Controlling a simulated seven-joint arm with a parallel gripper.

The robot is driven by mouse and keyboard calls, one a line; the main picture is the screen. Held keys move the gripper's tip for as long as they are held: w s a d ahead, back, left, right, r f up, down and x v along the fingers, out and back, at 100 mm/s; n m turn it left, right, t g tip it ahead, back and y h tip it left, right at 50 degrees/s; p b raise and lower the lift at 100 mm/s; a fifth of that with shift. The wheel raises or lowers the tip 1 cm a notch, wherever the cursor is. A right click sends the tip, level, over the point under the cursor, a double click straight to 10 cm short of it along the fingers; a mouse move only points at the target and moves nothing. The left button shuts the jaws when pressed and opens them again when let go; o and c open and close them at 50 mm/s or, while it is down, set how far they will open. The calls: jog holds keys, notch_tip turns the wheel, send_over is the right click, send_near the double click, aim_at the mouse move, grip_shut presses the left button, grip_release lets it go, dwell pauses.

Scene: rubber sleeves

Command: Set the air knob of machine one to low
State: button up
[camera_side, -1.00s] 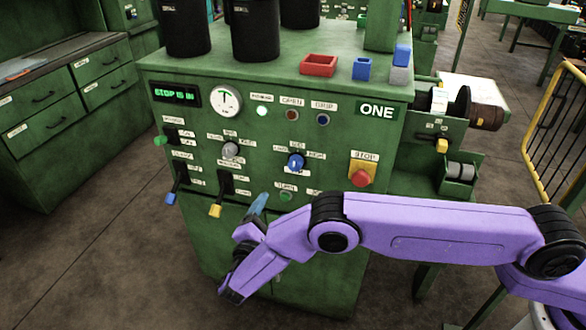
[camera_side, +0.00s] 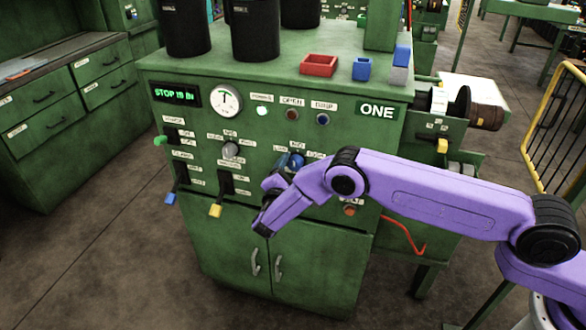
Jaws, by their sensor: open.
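The green machine marked ONE (camera_side: 377,111) faces me with its control panel. A blue knob (camera_side: 297,160) sits at the middle right of the panel under small labels, partly covered by my gripper. The label above it appears to read AIR, but the setting words are too small to read surely. A grey knob (camera_side: 231,149) sits to its left.
Two levers, with blue (camera_side: 170,198) and yellow (camera_side: 215,210) handles, hang at the panel's lower left. A round gauge (camera_side: 226,99) and small lamps are above. Red (camera_side: 319,65) and blue (camera_side: 361,68) bins stand on top.

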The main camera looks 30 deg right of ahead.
jog(key=shift+w+d, duration=0.3)
jog(key=shift+w, duration=0.05)
jog(key=c, duration=1)
jog(key=shift+c, duration=0.2)
jog(key=shift+n, duration=0.3)
jog(key=n, duration=0.4)
jog(key=shift+n, duration=2.6)
